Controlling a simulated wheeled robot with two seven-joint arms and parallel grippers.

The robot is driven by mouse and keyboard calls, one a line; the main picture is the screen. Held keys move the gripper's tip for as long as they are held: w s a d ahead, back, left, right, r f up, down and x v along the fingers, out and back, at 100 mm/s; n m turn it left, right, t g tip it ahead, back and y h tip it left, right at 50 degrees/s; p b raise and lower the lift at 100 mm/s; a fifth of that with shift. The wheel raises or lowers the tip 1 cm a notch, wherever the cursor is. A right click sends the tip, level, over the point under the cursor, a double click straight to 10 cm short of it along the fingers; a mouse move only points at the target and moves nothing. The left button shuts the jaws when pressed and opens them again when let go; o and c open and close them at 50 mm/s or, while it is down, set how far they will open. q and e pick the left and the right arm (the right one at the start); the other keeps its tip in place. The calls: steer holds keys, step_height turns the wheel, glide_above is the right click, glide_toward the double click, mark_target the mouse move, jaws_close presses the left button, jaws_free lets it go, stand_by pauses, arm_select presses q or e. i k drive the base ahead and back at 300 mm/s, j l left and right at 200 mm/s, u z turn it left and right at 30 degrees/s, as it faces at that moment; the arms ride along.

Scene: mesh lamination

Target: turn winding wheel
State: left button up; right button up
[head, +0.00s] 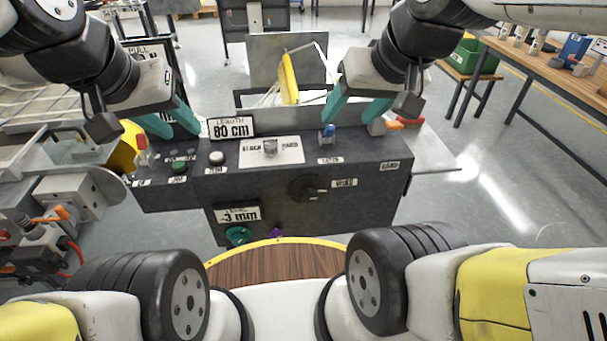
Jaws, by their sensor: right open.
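The black round knob (308,188) on the front of the dark control box (360,170) has a small label beside it that looks like "WOUND"; it may be the winding wheel. A small green wheel (238,235) sits lower, under a sign reading "-3 mm". My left gripper (183,134) has its teal fingers apart, over the box's left end near the red switch and buttons. My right gripper (345,121) is open above the box's right part, near a blue switch (328,133). Both appear empty and above the knob's level.
The box top carries an "80 cm" sign (231,127), a white button (217,158), a green button (180,168) and a silver selector (270,147). A purple knob (276,235) is low on the front. A wooden table (550,75) stands right; machinery (60,215) is left.

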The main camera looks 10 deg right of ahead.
mark_target(309, 188)
steer(key=k+j+z, duration=0.3)
steer(key=k, duration=0.2)
steer(key=k+j+z, duration=0.15)
steer(key=k+z, duration=0.15)
steer(key=k, duration=0.2)
